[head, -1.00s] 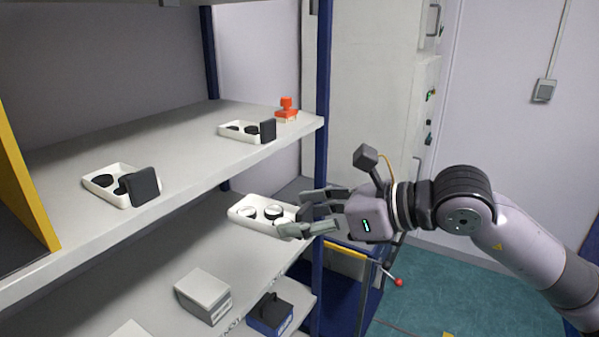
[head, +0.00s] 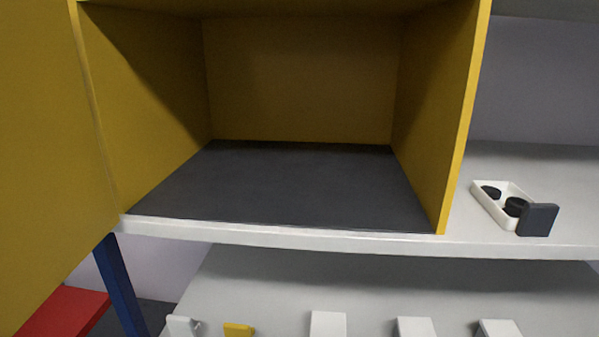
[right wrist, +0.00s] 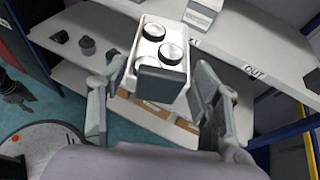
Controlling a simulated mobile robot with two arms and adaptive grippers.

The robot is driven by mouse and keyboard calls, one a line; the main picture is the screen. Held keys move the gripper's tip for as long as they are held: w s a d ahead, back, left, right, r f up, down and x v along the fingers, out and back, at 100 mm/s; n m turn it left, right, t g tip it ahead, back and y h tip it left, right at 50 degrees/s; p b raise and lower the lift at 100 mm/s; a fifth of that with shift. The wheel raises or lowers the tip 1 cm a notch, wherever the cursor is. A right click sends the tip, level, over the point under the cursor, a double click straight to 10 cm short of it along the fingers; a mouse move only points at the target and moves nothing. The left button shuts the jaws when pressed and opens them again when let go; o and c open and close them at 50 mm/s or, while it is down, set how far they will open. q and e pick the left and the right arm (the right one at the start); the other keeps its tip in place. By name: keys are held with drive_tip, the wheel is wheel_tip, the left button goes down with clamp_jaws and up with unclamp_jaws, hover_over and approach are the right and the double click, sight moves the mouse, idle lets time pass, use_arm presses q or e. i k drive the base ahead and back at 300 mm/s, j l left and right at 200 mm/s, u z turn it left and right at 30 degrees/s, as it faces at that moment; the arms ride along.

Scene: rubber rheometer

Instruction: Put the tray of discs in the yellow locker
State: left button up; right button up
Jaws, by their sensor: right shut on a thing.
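The yellow locker (head: 458,130) stands open in the middle of the head view. Its dark floor (head: 290,185) is bare. My right gripper (right wrist: 160,85) shows in the right wrist view, its fingers on either side of the dark block (right wrist: 160,84) at the near end of a white tray (right wrist: 141,43). It holds this tray, which carries discs (right wrist: 171,54) with pale tops. Neither the tray nor the right gripper shows in the head view. A dark gripper-like shape (right wrist: 14,92) at the right wrist view's left edge may be my left gripper; its jaws are unclear.
Another white tray (head: 487,206) with black discs and a dark block stands on the shelf right of the locker. A yellow panel (head: 45,130) stands at the locker's left. Several small things stand on the lower shelf (head: 400,285). A blue post (head: 122,285) is below left.

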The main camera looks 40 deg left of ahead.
sight(290, 170)
drive_tip(key=k+l+u, duration=0.1)
drive_tip(key=k+l, duration=0.2)
drive_tip(key=k+l+u, duration=0.15)
drive_tip(key=k, duration=0.35)
drive_tip(key=k+j, duration=0.15)
drive_tip(key=j, duration=0.25)
drive_tip(key=k+j, duration=0.15)
drive_tip(key=j, duration=0.2)
drive_tip(key=k+j, duration=0.15)
drive_tip(key=j, duration=0.25)
drive_tip(key=k+j+u, duration=0.1)
drive_tip(key=j, duration=0.3)
drive_tip(key=k+j, duration=0.2)
drive_tip(key=j, duration=0.15)
drive_tip(key=k+j, duration=0.15)
drive_tip(key=j, duration=0.25)
